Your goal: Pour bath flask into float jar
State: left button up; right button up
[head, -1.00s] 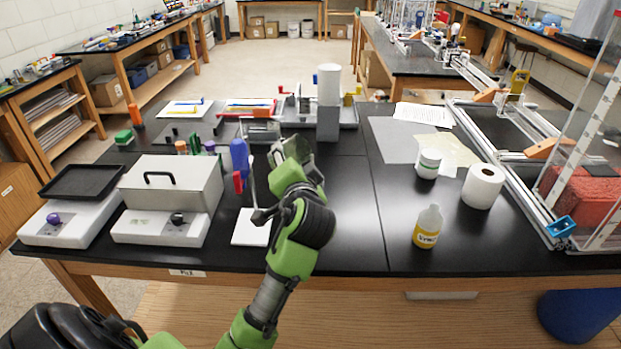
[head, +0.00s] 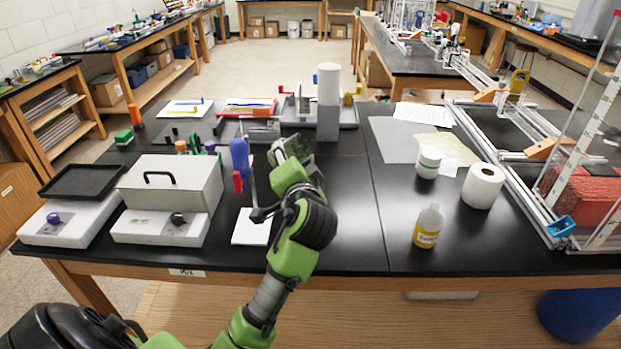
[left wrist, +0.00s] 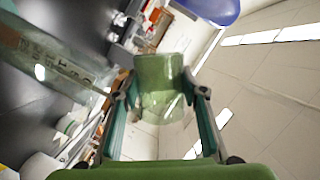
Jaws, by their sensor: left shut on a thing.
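My left gripper (head: 292,172) is over the middle of the black bench, left of the seam. In the left wrist view its two fingers (left wrist: 160,118) are shut on a clear, green-tinted vessel, which I take for the bath flask (left wrist: 160,82). The flask appears tilted; its contents cannot be told. In the head view the flask (head: 291,150) shows only partly past the gripper. A clear cylinder with printed marks, possibly the float jar (left wrist: 50,58), is at the left of the wrist view, apart from the fingers. In the head view I cannot make it out. My right gripper is out of view.
A grey block with a white cylinder (head: 328,85) stands behind the gripper. A blue bottle (head: 239,158) and white pad (head: 250,228) are left of the arm. Bench between is clear.

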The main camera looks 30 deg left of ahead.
pick_arm(q)
jog(key=shift+f+m+y+b, duration=0.3)
jog(key=shift+m+b, duration=0.2)
jog(key=shift+m, duration=0.1)
dwell(1.6)
jog(key=shift+d+r+m, duration=0.1)
jog(key=shift+r+m, duration=0.35)
jog(key=shift+m, duration=0.35)
dwell(1.3)
jog(key=shift+w+f+m+y+p, duration=0.1)
jog(key=shift+f+m+y+p, duration=0.3)
jog(key=shift+m, duration=0.3)
dwell(1.1)
jog(key=shift+w+d+r+m+t+y+p, duration=0.1)
jog(key=shift+d+r+m+t+y+p, duration=0.2)
jog(key=shift+m+p, duration=0.55)
dwell(1.1)
